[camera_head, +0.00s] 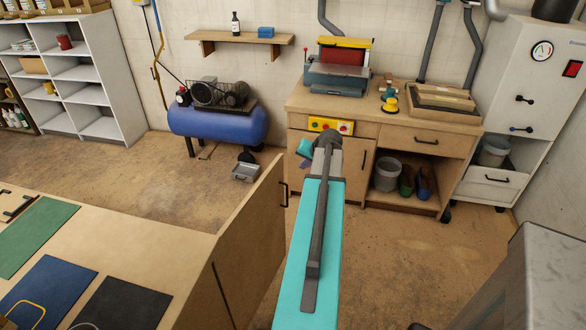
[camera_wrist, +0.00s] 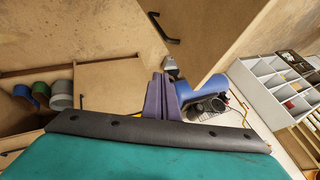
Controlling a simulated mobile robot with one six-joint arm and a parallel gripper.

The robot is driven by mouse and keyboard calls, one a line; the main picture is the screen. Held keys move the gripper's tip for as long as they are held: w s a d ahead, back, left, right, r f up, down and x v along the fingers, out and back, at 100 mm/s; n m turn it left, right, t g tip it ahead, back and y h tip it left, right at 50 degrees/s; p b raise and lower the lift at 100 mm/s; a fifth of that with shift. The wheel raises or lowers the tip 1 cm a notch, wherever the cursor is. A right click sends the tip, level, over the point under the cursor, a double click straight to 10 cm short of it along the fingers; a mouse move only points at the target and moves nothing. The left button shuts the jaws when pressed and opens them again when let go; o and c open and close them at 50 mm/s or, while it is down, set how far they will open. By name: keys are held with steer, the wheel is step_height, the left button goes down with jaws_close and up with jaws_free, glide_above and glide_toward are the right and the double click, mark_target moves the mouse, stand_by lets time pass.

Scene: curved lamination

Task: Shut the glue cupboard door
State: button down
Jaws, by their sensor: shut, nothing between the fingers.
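The glue cupboard door (camera_head: 258,240) is a plain wooden panel. It stands swung open from the end of the wooden bench at lower left, with a black bar handle (camera_head: 283,194) near its free edge. My gripper (camera_head: 303,155) is beyond and slightly right of the door's free edge, apart from it, and partly hidden by my wrist. In the wrist view the purple fingers (camera_wrist: 165,92) are together with nothing between them. The door (camera_wrist: 215,35) and its handle (camera_wrist: 164,28) show above the fingertips. The inside of the cupboard is hidden.
A wooden workbench (camera_head: 430,130) with a red and yellow machine (camera_head: 340,65) stands behind my gripper. A grey-topped unit (camera_head: 545,270) is at right. Floor between is clear.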

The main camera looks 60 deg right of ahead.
steer(key=w+d+f+p, duration=0.2)
steer(key=w+f+p, duration=0.2)
steer(key=w+f, duration=0.4)
steer(key=shift+w+d, duration=0.15)
steer(key=shift+w, duration=0.35)
stand_by(0.5)
